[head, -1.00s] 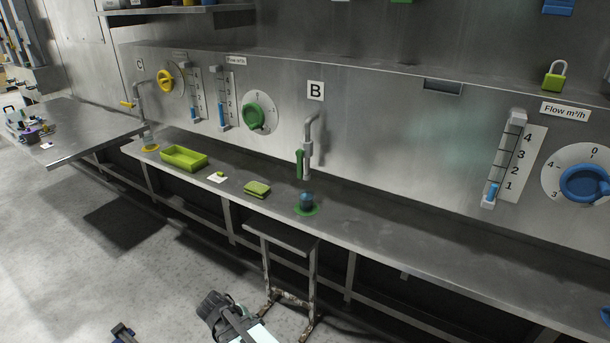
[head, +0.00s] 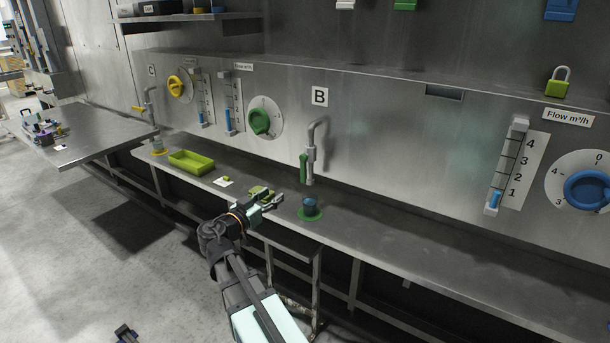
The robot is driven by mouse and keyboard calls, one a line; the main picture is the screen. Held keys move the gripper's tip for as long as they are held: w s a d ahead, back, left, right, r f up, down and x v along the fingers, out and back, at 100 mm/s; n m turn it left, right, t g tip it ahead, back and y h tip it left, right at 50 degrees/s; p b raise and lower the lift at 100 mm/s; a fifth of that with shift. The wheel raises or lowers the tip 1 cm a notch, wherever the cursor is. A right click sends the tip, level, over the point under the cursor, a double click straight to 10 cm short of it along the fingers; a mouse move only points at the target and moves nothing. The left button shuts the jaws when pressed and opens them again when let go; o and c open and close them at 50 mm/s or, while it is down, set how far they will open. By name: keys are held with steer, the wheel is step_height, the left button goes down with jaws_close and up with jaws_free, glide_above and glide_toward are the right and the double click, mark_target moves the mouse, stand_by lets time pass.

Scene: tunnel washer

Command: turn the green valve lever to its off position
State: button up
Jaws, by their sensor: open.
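The green valve lever (head: 303,168) hangs straight down beside the grey tap pipe (head: 311,150) under the B sign, above the steel counter. My gripper (head: 277,199) is open, with nothing seen between its fingers. It is in front of the counter, lower and to the left of the lever, and apart from it in the picture. Its distance from the counter is hard to judge.
A yellow-green tray (head: 191,162) lies to the left. A green dial (head: 259,121) and a blue dial (head: 588,190) are on the wall. The counter (head: 420,245) is clear on the right.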

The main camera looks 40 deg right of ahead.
mark_target(302, 174)
steer(key=p+x, duration=0.6)
steer(key=x, duration=0.9)
steer(key=shift+w+d, duration=0.25)
steer(key=shift+d, duration=0.05)
steer(key=shift+p+x, duration=0.3)
steer(key=shift+x, duration=0.55)
steer(key=shift+f, duration=0.1)
steer(key=shift+s, duration=0.1)
jaws_close()
